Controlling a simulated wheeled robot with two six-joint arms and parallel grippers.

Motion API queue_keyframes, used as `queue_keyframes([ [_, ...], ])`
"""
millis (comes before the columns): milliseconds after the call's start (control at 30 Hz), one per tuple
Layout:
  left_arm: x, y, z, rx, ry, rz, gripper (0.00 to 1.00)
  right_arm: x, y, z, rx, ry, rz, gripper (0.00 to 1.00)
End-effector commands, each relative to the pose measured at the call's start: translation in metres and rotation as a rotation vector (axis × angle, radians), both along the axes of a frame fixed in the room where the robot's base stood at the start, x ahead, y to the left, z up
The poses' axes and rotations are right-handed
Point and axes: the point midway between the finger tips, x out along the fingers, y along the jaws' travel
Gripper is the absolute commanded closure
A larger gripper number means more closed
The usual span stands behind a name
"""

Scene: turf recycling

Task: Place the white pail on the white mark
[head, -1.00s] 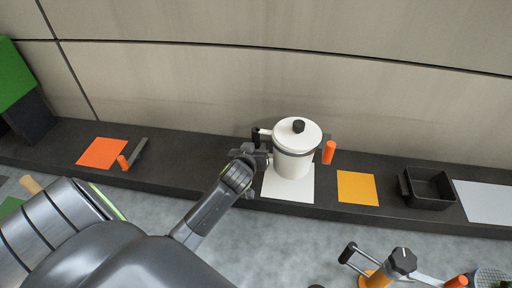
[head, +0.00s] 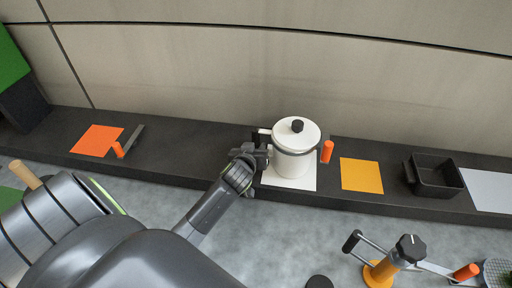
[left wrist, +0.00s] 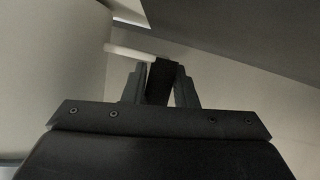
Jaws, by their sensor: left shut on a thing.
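The white pail (head: 292,158) with its lid and dark knob is upright over the white mark (head: 304,184) on the dark ledge. Its base overlaps the mark in the head view and hides much of it; I cannot tell whether it touches. My left gripper (head: 260,148) is shut on the pail's handle at its left side. In the left wrist view the dark grip of the handle (left wrist: 161,80) is between the fingers, and the pail's pale wall (left wrist: 50,65) fills the left. My right gripper is not in view.
On the dark ledge (head: 220,150) lie an orange mark (head: 97,140), a yellow mark (head: 361,175), a black open box (head: 437,178) and a pale mark (head: 492,188). An orange-based device with a black knob (head: 410,247) stands at lower right. A wall rises behind the ledge.

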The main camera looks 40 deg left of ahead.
Motion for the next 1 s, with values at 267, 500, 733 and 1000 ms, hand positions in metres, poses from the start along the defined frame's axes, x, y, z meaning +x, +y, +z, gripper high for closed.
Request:
queue_keyframes([
  [267,0.0011,-0.0008,0.0017,-0.003,-0.007,-0.002,1.0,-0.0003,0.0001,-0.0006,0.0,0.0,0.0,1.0],
  [500,0.0012,-0.0009,-0.0026,-0.003,-0.008,-0.002,1.0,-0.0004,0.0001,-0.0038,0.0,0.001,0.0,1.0],
  [733,0.0011,-0.0007,-0.0041,-0.002,-0.007,-0.002,0.6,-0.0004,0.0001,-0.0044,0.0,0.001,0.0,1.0],
  [1000,0.0004,-0.0003,-0.0056,-0.001,-0.003,-0.001,0.49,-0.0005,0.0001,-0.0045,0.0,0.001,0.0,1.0],
])
